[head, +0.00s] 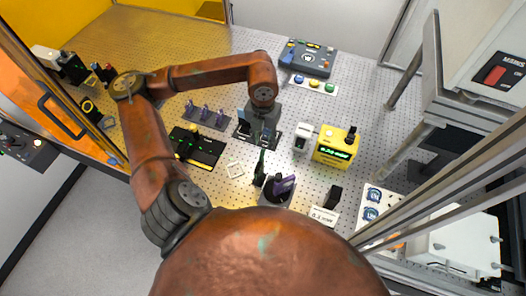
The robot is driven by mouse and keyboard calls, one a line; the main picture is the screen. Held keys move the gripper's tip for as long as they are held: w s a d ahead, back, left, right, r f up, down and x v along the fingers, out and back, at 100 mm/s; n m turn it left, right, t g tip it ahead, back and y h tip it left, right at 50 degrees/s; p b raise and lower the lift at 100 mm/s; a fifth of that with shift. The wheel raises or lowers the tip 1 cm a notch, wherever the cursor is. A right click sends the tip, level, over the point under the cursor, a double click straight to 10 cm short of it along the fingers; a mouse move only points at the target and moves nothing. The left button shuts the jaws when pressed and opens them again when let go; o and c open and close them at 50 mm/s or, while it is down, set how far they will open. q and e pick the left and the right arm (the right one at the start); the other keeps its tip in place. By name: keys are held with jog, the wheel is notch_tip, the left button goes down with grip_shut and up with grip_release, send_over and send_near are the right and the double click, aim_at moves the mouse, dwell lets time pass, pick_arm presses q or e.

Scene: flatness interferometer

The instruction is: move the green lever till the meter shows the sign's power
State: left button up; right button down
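The green lever (260,166) stands up dark and thin near the middle of the perforated table, next to a dark round mount with a purple part (283,186). The yellow meter (336,147) is right of it, with green digits too small to read surely. The white sign (323,216) stands in front of the meter and seems to read a low mW value. My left gripper (259,139) hangs down just behind the lever, apart from it in the picture. Its fingers blend with dark parts below, so their opening is unclear. My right gripper is not in view.
A small white box (302,138) stands left of the meter. A black plate (195,147) and a rack of purple parts (207,116) lie to the left. A control box (308,57) is at the back. Metal frame posts (408,60) rise at right.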

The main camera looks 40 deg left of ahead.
aim_at(263, 150)
pick_arm(q)
notch_tip(263, 150, down, 8)
jog(key=shift+a+r+p, duration=0.1)
jog(key=shift+r+p, duration=0.15)
jog(key=shift+p, duration=0.55)
jog(key=shift+c, duration=0.3)
grip_shut()
